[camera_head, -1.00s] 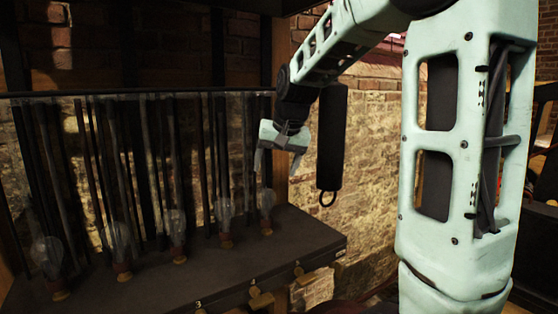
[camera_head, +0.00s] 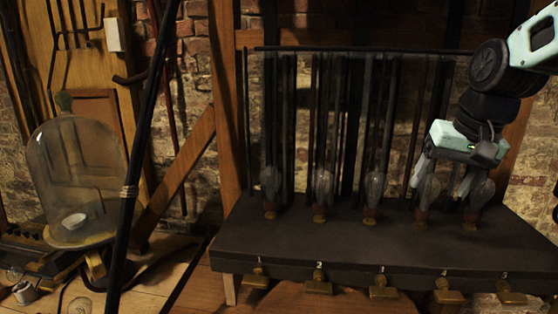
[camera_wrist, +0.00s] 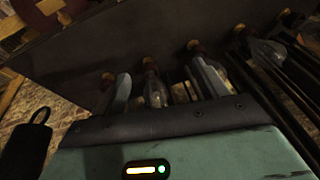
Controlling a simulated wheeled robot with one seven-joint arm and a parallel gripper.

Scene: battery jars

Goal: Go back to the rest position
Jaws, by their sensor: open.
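A row of several glass bulbs stands upright on brass-coloured bases along a dark bench (camera_head: 330,245); the leftmost bulb (camera_head: 270,182) and middle bulb (camera_head: 374,186) are clear in the head view. My gripper (camera_head: 442,178) is at the right end of the row, open, its fingers pointing down. It partly covers the two rightmost bulbs, including the rightmost bulb (camera_head: 481,191). In the wrist view my gripper's fingers (camera_wrist: 165,90) are apart, with one bulb (camera_wrist: 155,92) showing between them. Whether they touch it cannot be told.
Dark vertical rods (camera_head: 340,130) stand close behind the bulbs. Brass-coloured knobs (camera_head: 383,287) stick out below the numbered front edge. A glass dome (camera_head: 78,180) stands at the left, with a dark slanted pole (camera_head: 140,150) before the bench. Brick wall lies behind.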

